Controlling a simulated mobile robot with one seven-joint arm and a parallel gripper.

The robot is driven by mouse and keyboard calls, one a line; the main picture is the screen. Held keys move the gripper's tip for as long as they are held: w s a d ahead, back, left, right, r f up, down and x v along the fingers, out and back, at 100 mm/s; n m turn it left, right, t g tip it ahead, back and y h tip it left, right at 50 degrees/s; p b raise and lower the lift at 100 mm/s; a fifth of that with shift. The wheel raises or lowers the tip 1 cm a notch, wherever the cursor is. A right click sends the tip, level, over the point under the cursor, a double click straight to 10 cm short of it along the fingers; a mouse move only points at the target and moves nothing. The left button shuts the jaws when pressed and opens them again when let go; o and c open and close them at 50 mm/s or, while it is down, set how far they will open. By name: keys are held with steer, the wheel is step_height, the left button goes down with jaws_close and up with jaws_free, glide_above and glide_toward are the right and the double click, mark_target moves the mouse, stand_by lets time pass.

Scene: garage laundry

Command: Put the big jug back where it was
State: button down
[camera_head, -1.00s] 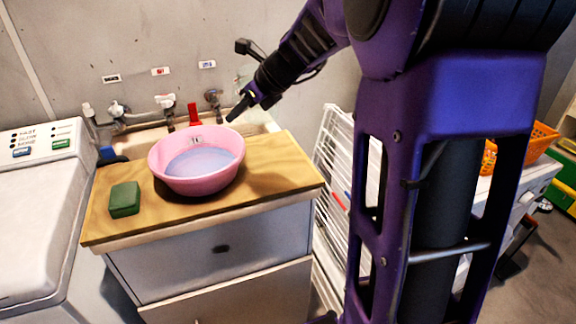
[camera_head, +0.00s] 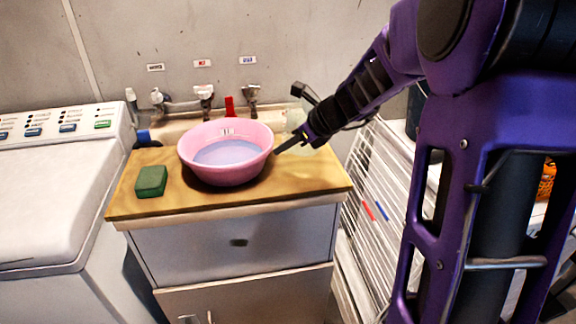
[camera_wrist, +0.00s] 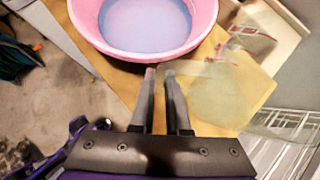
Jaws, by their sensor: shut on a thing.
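The big jug is a pale, clear vessel, hard to make out. In the wrist view the jug (camera_wrist: 217,95) shows right of my fingers, over the wooden top. In the head view a faint part of the jug (camera_head: 296,117) shows behind my gripper. My gripper (camera_wrist: 160,76) is shut on the jug, though the grip point is hard to see. In the head view my gripper (camera_head: 282,149) is just right of the pink basin (camera_head: 226,172), low over the counter. Whether the jug touches the counter cannot be told.
The pink basin holds bluish water on the wooden counter (camera_head: 290,185). A green sponge (camera_head: 151,181) lies left of it. Taps (camera_head: 204,97) and a sink are behind. A white drying rack (camera_head: 375,205) stands to the right, a washing machine (camera_head: 55,190) to the left. The counter's front right is clear.

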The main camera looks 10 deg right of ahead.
steer(key=shift+f+b, duration=0.7)
steer(key=shift+f, duration=1.65)
steer(key=shift+f, duration=0.15)
steer(key=c, duration=0.9)
jaws_free()
steer(key=shift+r, duration=0.25)
steer(key=p+v, duration=0.2)
steer(key=v, duration=1)
steer(key=shift+p, duration=0.3)
steer(key=shift+w, duration=0.1)
